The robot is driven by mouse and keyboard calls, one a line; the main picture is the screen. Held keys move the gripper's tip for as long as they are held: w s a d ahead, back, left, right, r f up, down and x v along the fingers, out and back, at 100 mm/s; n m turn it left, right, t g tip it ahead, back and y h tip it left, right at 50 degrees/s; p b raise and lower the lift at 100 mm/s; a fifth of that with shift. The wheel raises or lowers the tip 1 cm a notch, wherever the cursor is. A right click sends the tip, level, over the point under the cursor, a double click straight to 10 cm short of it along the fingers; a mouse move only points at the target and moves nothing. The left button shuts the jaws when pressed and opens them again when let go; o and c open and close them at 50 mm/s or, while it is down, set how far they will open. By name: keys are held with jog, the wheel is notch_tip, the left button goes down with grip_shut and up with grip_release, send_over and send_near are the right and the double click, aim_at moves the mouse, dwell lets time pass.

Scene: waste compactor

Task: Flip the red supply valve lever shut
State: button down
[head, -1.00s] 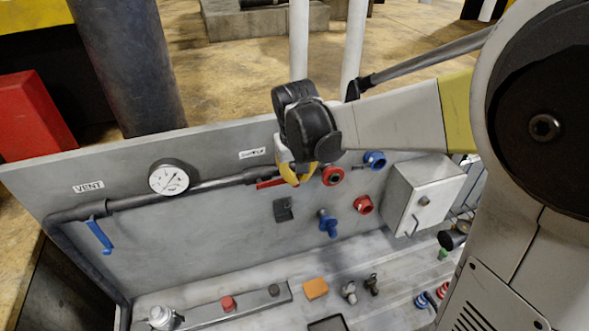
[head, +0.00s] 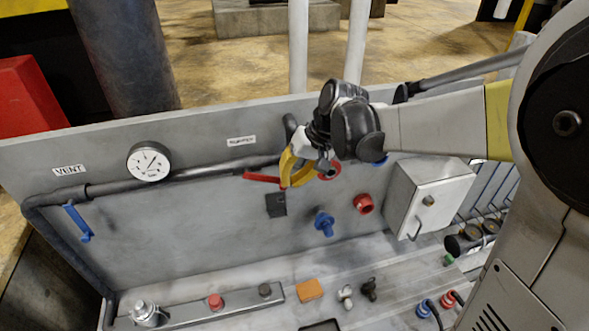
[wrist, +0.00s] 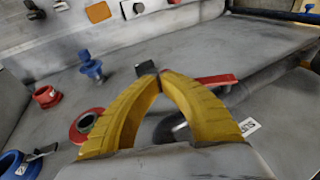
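The red supply valve lever (head: 262,178) is on the upright grey panel, below the dark pipe and the supply label (head: 241,141). It lies near horizontal in the head view, sloping slightly down to the right. My gripper (head: 288,184) is at the lever's right end, its yellow fingers in front of the panel. In the wrist view, the fingertips (wrist: 158,76) meet with nothing visible between them. The red lever (wrist: 215,80) shows just beyond the right finger, which hides its nearer end. I cannot tell whether they touch.
A gauge (head: 149,162) and the blue vent lever (head: 78,222) are to the left. A black block (head: 276,205), blue knob (head: 324,223) and red fitting (head: 364,204) sit below and right. A grey box (head: 430,197) projects from the panel at right.

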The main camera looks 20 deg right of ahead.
jog(key=a+f+m+y+b, duration=0.1)
jog(key=a+f+y+b, duration=0.6)
jog(key=b, duration=0.8)
jog(key=shift+f+t+y, duration=0.15)
jog(key=shift+t+y, duration=0.15)
jog(key=shift+y, duration=0.8)
jog(key=shift+a, duration=0.1)
